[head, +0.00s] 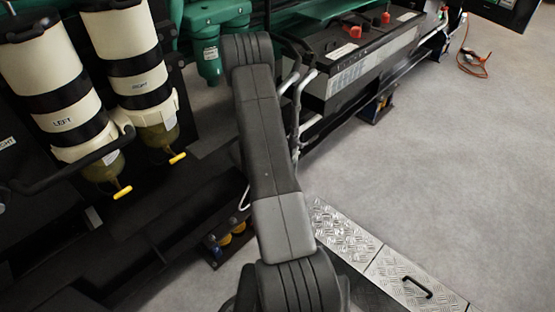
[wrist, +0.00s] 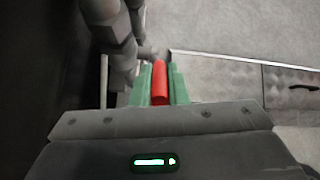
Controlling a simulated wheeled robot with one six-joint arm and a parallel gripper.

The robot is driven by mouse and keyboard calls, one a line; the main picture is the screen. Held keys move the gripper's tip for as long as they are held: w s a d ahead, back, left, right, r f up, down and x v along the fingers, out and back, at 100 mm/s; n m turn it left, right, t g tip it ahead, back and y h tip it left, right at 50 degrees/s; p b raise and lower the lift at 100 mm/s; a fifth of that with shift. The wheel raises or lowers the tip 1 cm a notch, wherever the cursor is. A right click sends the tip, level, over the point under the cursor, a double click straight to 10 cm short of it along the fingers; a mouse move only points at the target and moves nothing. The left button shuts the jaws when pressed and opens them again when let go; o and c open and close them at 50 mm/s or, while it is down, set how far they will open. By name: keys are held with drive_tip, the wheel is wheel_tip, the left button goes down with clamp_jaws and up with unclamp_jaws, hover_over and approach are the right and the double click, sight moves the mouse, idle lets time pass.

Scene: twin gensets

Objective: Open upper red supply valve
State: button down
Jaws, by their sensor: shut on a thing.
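In the wrist view a red handle (wrist: 160,84) sits between the two green fingers of my gripper (wrist: 160,88), which are shut on it. The handle points away from the gripper toward a grey pipe fitting (wrist: 122,48) just beyond the fingertips. Whether this is the upper valve cannot be told from the wrist view alone. In the head view my arm covers the middle, and the gripper and the valve are hidden.
Two filter housings marked LEFT (head: 62,122) and RIGHT (head: 138,85) hang at the left, with yellow drain taps below. A battery (head: 365,45) stands at the back. Checker-plate covers (head: 345,232) lie on the floor. Open grey floor (head: 450,160) is at the right.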

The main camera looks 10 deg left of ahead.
drive_tip(key=shift+w+d+r+g+y+p, duration=0.2)
drive_tip(key=shift+r+g+y+p, duration=0.15)
drive_tip(key=shift+p, duration=0.55)
drive_tip(key=shift+w+d+r+g+y+p, duration=0.15)
drive_tip(key=shift+r+g+y+p, duration=0.2)
drive_tip(key=shift+p, duration=0.5)
drive_tip(key=g+p, duration=0.1)
drive_tip(key=p, duration=0.1)
drive_tip(key=y+p, duration=0.1)
drive_tip(key=p, duration=0.2)
drive_tip(key=shift+w+d+r+g+p, duration=0.2)
drive_tip(key=shift+w+r+g+p, duration=0.15)
drive_tip(key=shift+g, duration=0.05)
drive_tip(key=p, duration=0.3)
drive_tip(key=shift+w+d+g, duration=0.1)
drive_tip(key=shift+w+g, duration=0.1)
drive_tip(key=shift+g, duration=0.1)
drive_tip(key=shift+y+p, duration=0.3)
drive_tip(key=shift+p, duration=0.3)
drive_tip(key=shift+w+d+f+g+p, duration=0.2)
drive_tip(key=shift+g+p, duration=0.2)
drive_tip(key=shift+p, duration=0.75)
drive_tip(key=c, duration=1.4)
unclamp_jaws()
drive_tip(key=shift+r, duration=0.1)
